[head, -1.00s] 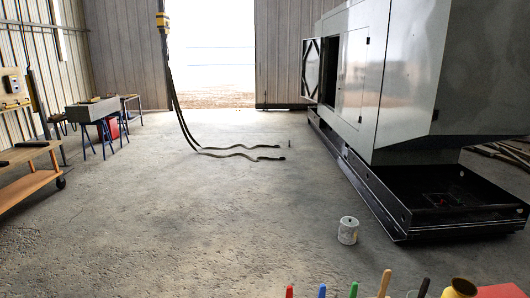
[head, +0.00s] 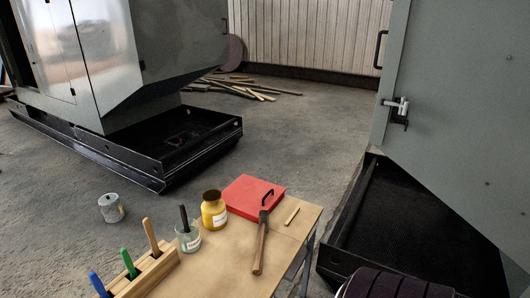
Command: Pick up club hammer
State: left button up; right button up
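The club hammer (head: 260,247) lies on a wooden-topped table (head: 218,264) in the head view. Its brown handle points toward the near edge. Its dark head lies close to the front of a red case (head: 240,195); I cannot tell whether they touch. Neither of my grippers is in view.
A yellow jar (head: 214,215), a glass jar (head: 188,240) and a wooden rack (head: 150,271) with colored handles stand left of the hammer. A small wooden piece (head: 292,216) lies to its right. A grey cabinet (head: 450,110) stands at right. A can (head: 111,208) is on the floor.

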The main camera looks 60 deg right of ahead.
aim_at(263, 216)
jog(key=z, duration=1.65)
